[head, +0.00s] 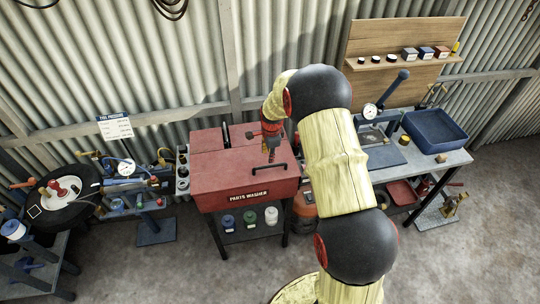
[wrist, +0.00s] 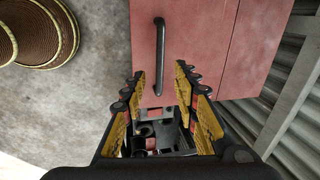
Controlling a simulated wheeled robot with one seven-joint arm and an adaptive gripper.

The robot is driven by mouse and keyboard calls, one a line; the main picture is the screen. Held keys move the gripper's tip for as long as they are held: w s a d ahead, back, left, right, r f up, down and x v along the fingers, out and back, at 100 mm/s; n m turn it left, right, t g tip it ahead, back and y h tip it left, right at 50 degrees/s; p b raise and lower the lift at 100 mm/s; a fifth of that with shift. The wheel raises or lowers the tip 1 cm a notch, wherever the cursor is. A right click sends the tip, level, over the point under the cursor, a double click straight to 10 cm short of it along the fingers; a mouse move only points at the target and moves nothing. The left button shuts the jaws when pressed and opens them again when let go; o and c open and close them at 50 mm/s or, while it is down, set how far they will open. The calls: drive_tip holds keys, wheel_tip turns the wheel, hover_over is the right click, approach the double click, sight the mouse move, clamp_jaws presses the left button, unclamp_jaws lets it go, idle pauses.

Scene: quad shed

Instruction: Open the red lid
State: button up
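The red lid (head: 222,162) lies flat and shut on the red parts washer, and it fills the upper middle of the wrist view (wrist: 207,32). Its black bar handle (head: 268,169) sits near the front edge and also shows in the wrist view (wrist: 159,45). My gripper (head: 270,157) points down above the lid, close to the handle. In the wrist view my gripper (wrist: 167,74) is open and empty. The handle lines up between its fingers in that picture. I cannot tell the exact height gap. A second dark strip beside the handle looks like a shadow.
The label (head: 248,194) is on the washer's front, with several bottles (head: 250,218) on the shelf below. A workbench with a blue tray (head: 433,131) stands right. A tire (head: 62,198) and gauge stand are left. A corrugated wall is close behind. Floor in front is partly clear.

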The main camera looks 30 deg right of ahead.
sight(270, 166)
drive_tip(key=shift+m, duration=0.4)
drive_tip(key=x, duration=0.6)
drive_tip(key=p+x, duration=0.1)
drive_tip(key=x, duration=0.2)
drive_tip(key=shift+s+d+f, duration=0.1)
drive_tip(key=shift+d+f, duration=0.25)
drive_tip(key=shift+d, duration=0.05)
drive_tip(key=shift+c, duration=0.6)
clamp_jaws()
